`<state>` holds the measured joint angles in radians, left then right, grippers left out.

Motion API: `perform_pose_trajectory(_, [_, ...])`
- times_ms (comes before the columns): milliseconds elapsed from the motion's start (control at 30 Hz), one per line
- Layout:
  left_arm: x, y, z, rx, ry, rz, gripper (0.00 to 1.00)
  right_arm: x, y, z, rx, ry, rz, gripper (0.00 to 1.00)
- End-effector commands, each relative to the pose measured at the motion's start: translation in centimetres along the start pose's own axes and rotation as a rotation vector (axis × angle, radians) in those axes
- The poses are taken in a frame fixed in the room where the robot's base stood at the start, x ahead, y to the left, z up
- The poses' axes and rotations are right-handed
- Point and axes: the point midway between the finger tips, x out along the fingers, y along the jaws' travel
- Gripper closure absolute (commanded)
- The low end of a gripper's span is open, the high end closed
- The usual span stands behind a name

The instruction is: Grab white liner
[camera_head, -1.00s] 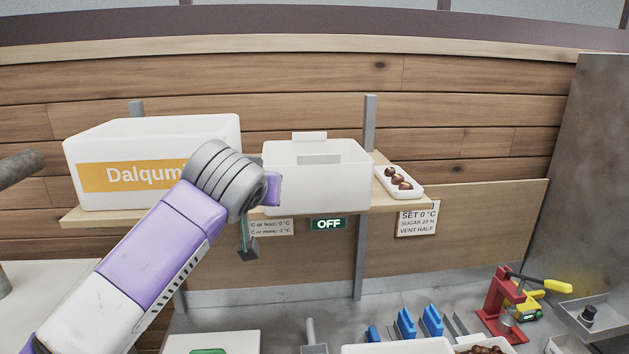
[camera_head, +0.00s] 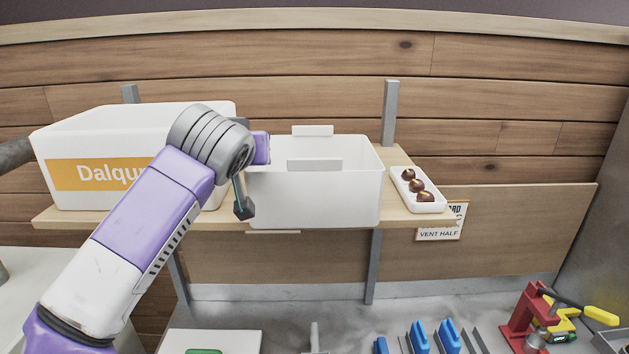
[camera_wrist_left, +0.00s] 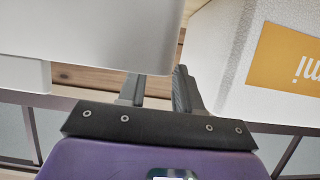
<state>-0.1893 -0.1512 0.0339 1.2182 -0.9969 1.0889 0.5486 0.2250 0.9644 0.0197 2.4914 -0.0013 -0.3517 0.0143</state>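The white liner (camera_head: 315,205) is an open, box-shaped bin upright on the wooden shelf, with a white tab (camera_head: 314,165) on its near rim and another at its far rim. It also shows at the upper left of the left wrist view (camera_wrist_left: 85,40). My left gripper (camera_head: 243,207) is at the liner's left front corner, its fingers pointing down in the head view. In the left wrist view the two dark fingers (camera_wrist_left: 158,92) stand apart with a gap between them. The liner's edge partly covers one finger; contact cannot be told. My right gripper is out of view.
A white crate with an orange label (camera_head: 100,175) stands left of the liner. A small white tray (camera_head: 418,207) with chocolates is to its right. A grey upright (camera_head: 390,115) rises behind. Below are blue tools (camera_head: 420,337) and a red press (camera_head: 525,318).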

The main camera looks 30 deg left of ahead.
Motion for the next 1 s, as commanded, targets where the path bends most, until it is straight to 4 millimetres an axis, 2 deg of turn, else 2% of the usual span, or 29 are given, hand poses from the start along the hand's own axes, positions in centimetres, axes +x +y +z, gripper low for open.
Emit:
perform_pose_trajectory(167, [2.0,0.0,-0.1,0.0,-0.001,0.0,0.66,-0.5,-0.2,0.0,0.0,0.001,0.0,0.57])
perform_pose_trajectory(400, [2.2,0.0,0.0,0.0,0.0,0.0,0.66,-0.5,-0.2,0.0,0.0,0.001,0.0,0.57])
perform_pose_trajectory(467, [2.2,0.0,0.0,0.0,0.0,0.001,0.72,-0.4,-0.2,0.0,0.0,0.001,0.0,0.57])
perform_pose_trajectory(633, [2.2,0.0,0.0,0.0,0.0,0.001,0.98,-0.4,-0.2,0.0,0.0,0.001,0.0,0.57])
perform_pose_trajectory(1000, [2.2,0.0,0.0,-0.001,0.001,0.001,1.0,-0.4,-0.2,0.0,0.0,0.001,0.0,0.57])
